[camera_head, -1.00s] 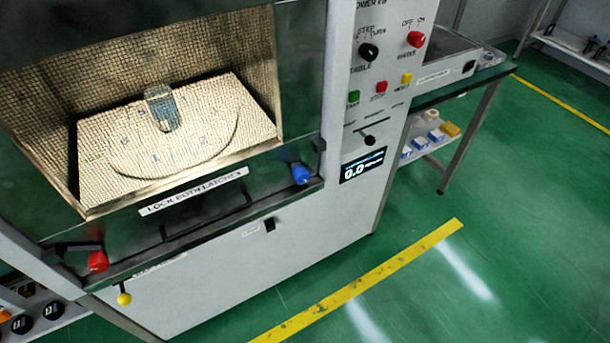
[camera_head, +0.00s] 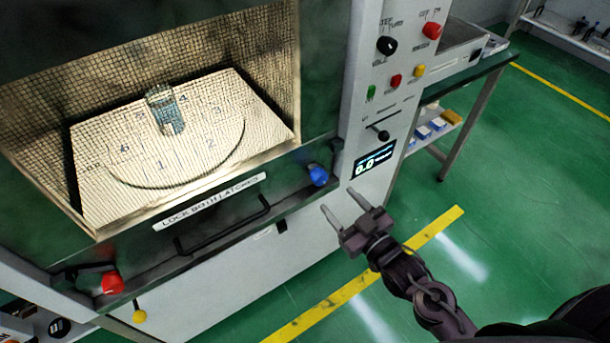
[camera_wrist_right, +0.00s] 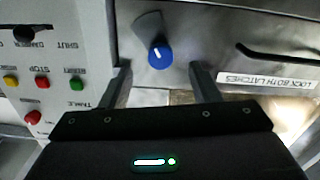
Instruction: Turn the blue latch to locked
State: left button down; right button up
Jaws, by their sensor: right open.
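My right gripper (camera_head: 340,206) is open and empty, a little below and right of the latch. In the right wrist view the fingers of my right gripper (camera_wrist_right: 160,82) point toward the latch, one on either side, apart from it. My left gripper is not in view.
A red latch knob (camera_head: 112,283) sits at the left end of the frame, with a yellow knob (camera_head: 139,316) below it. A dark handle (camera_head: 222,226) sticks out between the latches. A control panel (camera_head: 385,105) with buttons, knobs and a display stands right of the window.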

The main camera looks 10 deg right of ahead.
aim_at(322, 181)
jog(key=x, duration=0.4)
jog(key=r+p+x, duration=0.1)
jog(key=x, duration=0.1)
jog(key=shift+w+a, duration=0.1)
jog(key=shift+w, duration=0.05)
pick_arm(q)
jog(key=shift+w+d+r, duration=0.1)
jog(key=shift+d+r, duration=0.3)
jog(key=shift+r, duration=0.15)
pick_arm(e)
jog(key=shift+w+a+f, duration=0.1)
jog(key=shift+w+a, duration=0.15)
jog(key=shift+w, duration=0.45)
jog(key=shift+c, duration=0.5)
jog(key=c, duration=0.9)
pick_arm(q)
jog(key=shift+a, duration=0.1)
